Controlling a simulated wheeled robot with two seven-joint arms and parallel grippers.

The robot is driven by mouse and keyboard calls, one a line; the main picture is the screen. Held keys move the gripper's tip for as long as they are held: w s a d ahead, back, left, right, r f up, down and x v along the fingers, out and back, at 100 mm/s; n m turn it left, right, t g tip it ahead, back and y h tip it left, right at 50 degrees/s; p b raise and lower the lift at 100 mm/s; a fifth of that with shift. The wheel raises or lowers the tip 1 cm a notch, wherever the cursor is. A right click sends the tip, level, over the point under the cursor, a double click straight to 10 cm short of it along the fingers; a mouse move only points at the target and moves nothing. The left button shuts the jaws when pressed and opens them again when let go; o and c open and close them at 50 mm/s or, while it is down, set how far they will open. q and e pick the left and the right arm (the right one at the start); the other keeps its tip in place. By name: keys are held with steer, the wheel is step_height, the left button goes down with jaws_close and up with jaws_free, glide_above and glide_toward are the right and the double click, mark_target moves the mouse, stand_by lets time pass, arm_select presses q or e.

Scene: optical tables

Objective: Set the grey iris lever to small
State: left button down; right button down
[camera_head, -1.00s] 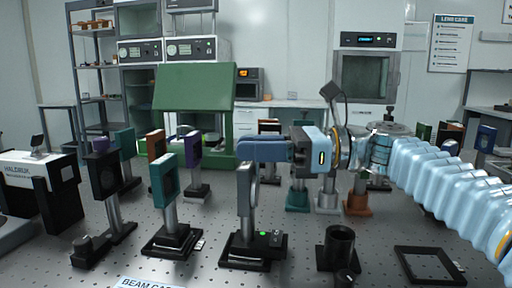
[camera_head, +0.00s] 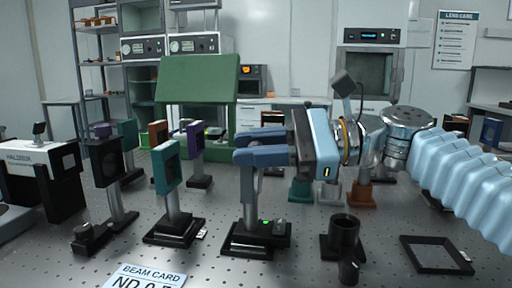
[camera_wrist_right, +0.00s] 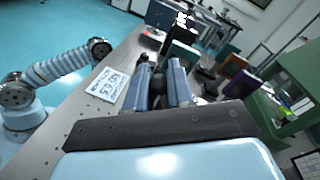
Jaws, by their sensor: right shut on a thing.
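The iris mount stands on a black base (camera_head: 255,239) with a small green light, at the front middle in the head view. Its post (camera_head: 251,207) shows, but its top is hidden behind my right gripper (camera_head: 238,147). That gripper reaches in from the right, with its fingers pointing left across the mount's top. In the right wrist view, the fingers (camera_wrist_right: 164,80) stand on either side of a dark round part (camera_wrist_right: 158,80). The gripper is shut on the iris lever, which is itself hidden. My left gripper is in neither view.
A teal-plated mount (camera_head: 166,168) stands left of the iris mount, with a tall black mount (camera_head: 106,165) farther left. A black cup-like holder (camera_head: 343,236) and a flat black frame (camera_head: 436,254) are at the right. A beam card (camera_head: 146,277) lies in front.

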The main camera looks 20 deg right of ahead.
steer(key=shift+s, duration=0.1)
stand_by(0.4)
steer(key=c, duration=1)
jaws_free()
steer(key=v, duration=1.3)
steer(key=shift+s+d, duration=0.1)
steer(key=shift+d, duration=0.25)
